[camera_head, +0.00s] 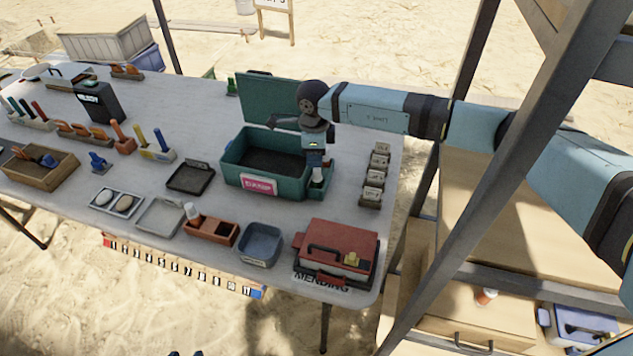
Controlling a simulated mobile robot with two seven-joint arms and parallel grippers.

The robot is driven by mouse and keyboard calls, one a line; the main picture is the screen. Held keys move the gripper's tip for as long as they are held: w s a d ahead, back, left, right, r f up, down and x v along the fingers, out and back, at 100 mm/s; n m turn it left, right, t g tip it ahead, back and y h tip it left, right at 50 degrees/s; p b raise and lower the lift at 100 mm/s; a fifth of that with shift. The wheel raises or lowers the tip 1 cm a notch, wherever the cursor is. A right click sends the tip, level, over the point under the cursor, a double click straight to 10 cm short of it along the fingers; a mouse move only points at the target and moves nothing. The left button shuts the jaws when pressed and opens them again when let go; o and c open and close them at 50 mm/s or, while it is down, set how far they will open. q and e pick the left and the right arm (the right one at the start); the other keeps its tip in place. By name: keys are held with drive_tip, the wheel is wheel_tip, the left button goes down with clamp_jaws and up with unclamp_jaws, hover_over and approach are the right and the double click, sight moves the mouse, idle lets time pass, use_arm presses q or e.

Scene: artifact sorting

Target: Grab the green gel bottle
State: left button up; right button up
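A small dark green bottle (231,87) stands upright at the back edge of the table, left of the green box's raised lid. It is the only green bottle I can make out. My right gripper (317,168) reaches in from the right and points down at the right end of the green box, well apart from that bottle. Its fingers are at a whitish item (318,178) in a small green tray (322,193). The fingers are too small to tell whether they are open or closed on it. My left gripper is not in view.
The open green box (232,172) with a "DAMP" label stands beside the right gripper. A row of small labelled blocks (374,178) is to its right. A red case (340,250) and several trays line the front. A black box (97,102) stands back left.

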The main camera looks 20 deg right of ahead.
sight(317, 170)
drive_tip(key=shift+s+d+f, duration=0.1)
drive_tip(key=shift+d+f, duration=0.05)
drive_tip(key=shift+f, duration=1.2)
drive_tip(key=shift+s+d+f, duration=0.1)
drive_tip(key=shift+f, duration=1.25)
clamp_jaws()
drive_tip(key=shift+r, duration=0.1)
